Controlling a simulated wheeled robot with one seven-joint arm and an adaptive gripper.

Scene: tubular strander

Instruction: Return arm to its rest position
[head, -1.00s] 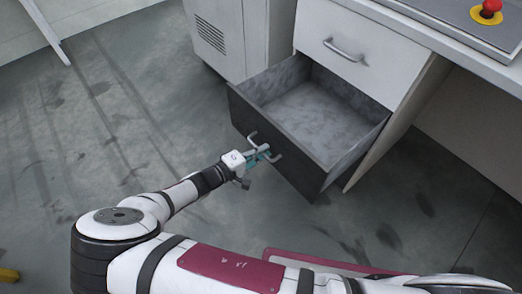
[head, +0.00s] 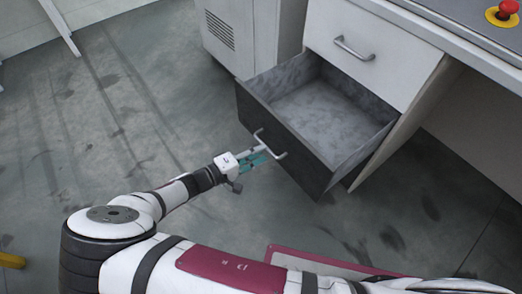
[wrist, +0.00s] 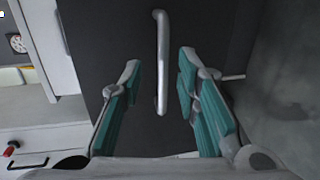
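My arm reaches out to a pulled-out, empty lower drawer (head: 296,163) with a dark front. My gripper (head: 264,153) is at this drawer's bar handle (head: 269,147). In the wrist view my gripper (wrist: 158,65) is open, with its two teal-padded fingers apart. The light drawer handle (wrist: 161,55) lies between and just beyond the fingertips, with a visible gap on both sides. Nothing is held. The dark drawer front (wrist: 205,25) lies behind the handle.
A shut white drawer (head: 380,55) with its own handle sits above the open one. A grey cabinet (head: 238,35) stands to its left. A red emergency button (head: 508,8) is on the worktop at top right. The floor (head: 110,130) on the left is mostly clear.

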